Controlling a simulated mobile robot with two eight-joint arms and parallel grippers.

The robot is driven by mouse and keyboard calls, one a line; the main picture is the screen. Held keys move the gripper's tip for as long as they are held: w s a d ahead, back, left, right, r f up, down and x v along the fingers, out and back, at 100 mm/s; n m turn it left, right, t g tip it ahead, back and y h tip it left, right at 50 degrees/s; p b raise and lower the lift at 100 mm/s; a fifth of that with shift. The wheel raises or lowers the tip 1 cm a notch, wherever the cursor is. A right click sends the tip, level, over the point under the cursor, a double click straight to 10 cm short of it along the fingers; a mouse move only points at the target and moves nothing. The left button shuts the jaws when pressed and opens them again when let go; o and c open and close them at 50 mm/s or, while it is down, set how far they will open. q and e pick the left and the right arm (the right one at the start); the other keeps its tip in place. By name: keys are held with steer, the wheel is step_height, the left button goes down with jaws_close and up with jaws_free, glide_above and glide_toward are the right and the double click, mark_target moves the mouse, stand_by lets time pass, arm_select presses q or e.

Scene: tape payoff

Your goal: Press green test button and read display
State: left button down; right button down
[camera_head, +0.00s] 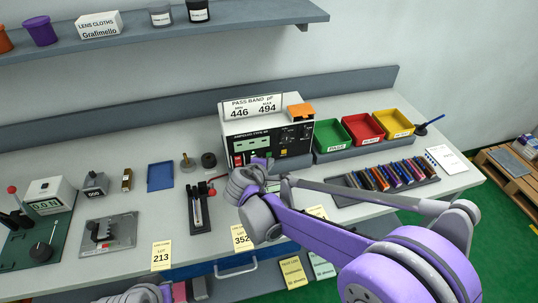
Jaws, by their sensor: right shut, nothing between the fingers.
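The test instrument (308,148) is a white box with a black front panel, standing at the back middle of the bench. Small green areas and red spots show on its front, too small to read. A sign on top (253,106) reads PASS-BAND pF, 446 and 494. My right gripper (262,164) is shut and empty, close in front of the panel's lower left part. It hides part of the panel; I cannot tell whether it touches, and I cannot make out the green test button. At the bottom edge a grey and purple part of mine shows; my left gripper's fingers are not visible.
Green, red and yellow bins (362,128) stand right of the instrument, with a rack of coloured parts (385,180) before them. A shelf (150,35) hangs above.

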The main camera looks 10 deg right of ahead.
stand_by(0.4)
steer(key=shift+w, duration=0.4)
steer(key=shift+w, duration=0.4)
stand_by(0.5)
steer(key=shift+s, duration=0.85)
steer(key=shift+s, duration=2.5)
